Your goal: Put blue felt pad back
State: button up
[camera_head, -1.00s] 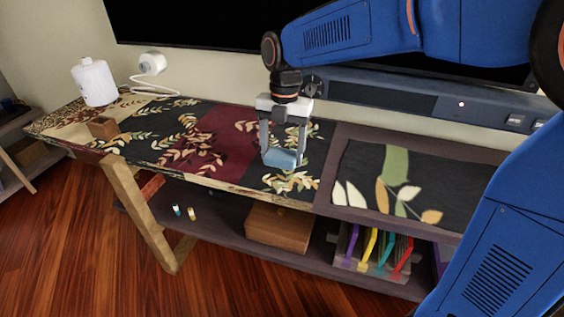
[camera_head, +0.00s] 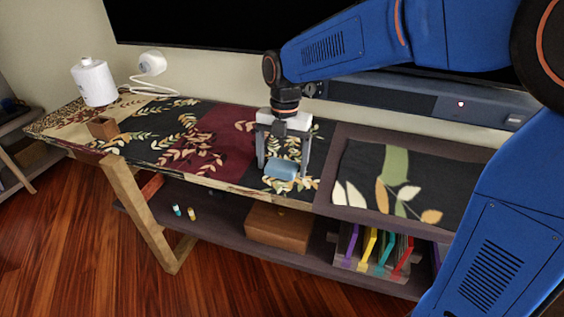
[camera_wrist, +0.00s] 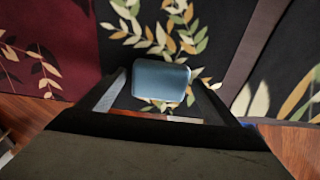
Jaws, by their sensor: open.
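The blue felt pad (camera_head: 281,170) is a small light blue block near the front edge of the cloth-covered console top, on a black leaf-patterned panel. My gripper (camera_head: 282,166) is over it, pointing down, with its fingers spread to the pad's left and right. In the wrist view the pad (camera_wrist: 160,80) is between and just beyond the fingertips (camera_wrist: 160,90), with a narrow gap showing on each side. The gripper is open. The pad's underside is hidden.
A dark soundbar (camera_head: 390,98) runs along the back. The lower shelf holds a wooden box (camera_head: 278,228) and colourful files (camera_head: 375,251).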

aim_at(283, 161)
notch_tip(283, 161, up, 12)
jog(key=w, duration=0.1)
jog(key=s+d+m+t, duration=0.2)
jog(key=s+d+m, duration=0.2)
jog(key=d+m, duration=0.5)
jog(key=s+d+f+m+t, duration=0.2)
jog(key=s+d+f+m, duration=0.2)
jog(key=s+d+m, duration=0.5)
jog(key=s+d+f+m+t, duration=0.2)
jog(key=s+d+f+m, duration=0.3)
jog(key=s+d+m, duration=0.4)
jog(key=m, duration=0.5)
jog(key=shift+f+h, duration=0.25)
jog(key=shift+h, duration=0.05)
